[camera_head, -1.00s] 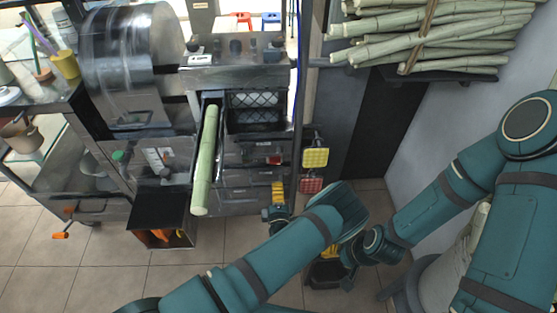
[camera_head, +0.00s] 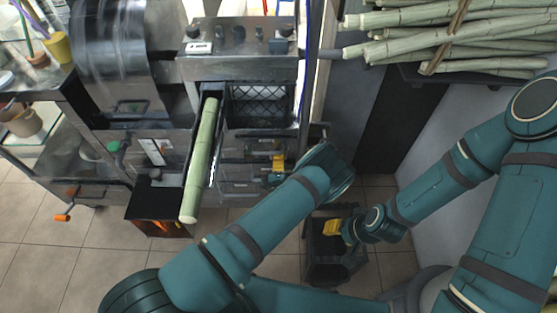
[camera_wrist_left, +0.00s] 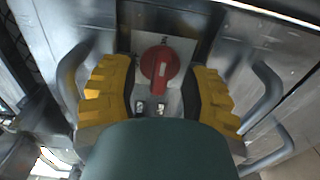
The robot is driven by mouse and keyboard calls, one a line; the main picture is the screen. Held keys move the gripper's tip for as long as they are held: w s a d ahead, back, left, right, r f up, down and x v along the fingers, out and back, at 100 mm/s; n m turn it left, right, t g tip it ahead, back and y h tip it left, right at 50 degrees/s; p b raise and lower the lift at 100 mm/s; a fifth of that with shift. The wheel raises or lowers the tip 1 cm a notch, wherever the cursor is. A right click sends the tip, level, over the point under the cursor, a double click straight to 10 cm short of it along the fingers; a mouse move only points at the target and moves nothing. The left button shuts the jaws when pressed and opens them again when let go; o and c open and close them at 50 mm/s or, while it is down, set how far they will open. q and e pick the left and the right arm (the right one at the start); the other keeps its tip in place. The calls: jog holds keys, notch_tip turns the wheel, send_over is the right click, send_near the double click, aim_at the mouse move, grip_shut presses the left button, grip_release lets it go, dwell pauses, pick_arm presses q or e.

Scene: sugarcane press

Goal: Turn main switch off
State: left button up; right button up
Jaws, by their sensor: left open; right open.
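The main switch (camera_wrist_left: 160,66) is a red rotary knob on a pale plate in the left wrist view. Its raised grip points down in that view. My left gripper (camera_wrist_left: 158,92) is open, with one yellow finger on each side of the knob; I cannot tell whether either touches it. In the head view my left gripper (camera_head: 279,167) is at the front of the press (camera_head: 240,66), and the knob is not visible there. My right gripper (camera_head: 334,227) is low at the right, away from the switch, with a yellow finger showing.
A green cane (camera_head: 203,150) lies in a metal chute left of the switch area. Metal handles (camera_wrist_left: 268,88) flank the switch. A dark bin (camera_head: 325,262) stands on the floor beneath my right gripper. Cane bundles (camera_head: 440,35) lie on a shelf at upper right.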

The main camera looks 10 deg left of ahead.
pick_arm(q)
jog(key=shift+o, duration=0.3)
grip_shut()
jog(key=shift+n, duration=0.3)
jog(key=n+p, duration=0.4)
jog(key=n, duration=1.3)
jog(key=shift+r, duration=0.1)
jog(key=shift+n, duration=0.3)
